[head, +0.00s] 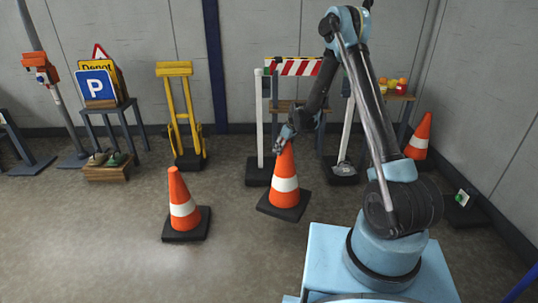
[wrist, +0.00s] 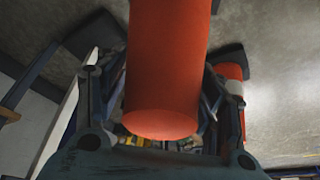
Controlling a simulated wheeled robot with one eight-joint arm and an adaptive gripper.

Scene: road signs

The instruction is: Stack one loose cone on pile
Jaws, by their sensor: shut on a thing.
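An orange cone with a white band (head: 285,168) is in my gripper (head: 286,138), in the middle of the head view. My gripper is shut on its upper part. The cone is slightly tilted, and its dark square base looks at or just above the floor; I cannot tell which. Its orange tip fills the middle of the wrist view (wrist: 165,75), between the fingers. A second cone (head: 182,205) stands upright on the floor to the left, and it seems to show at the right of the wrist view (wrist: 235,90). A third cone (head: 419,138) stands at the back right.
A striped barrier (head: 293,68) on posts stands close behind the held cone. A yellow hand truck (head: 184,105) and a blue parking sign (head: 96,84) on a small table are by the back wall. The floor at front left is clear.

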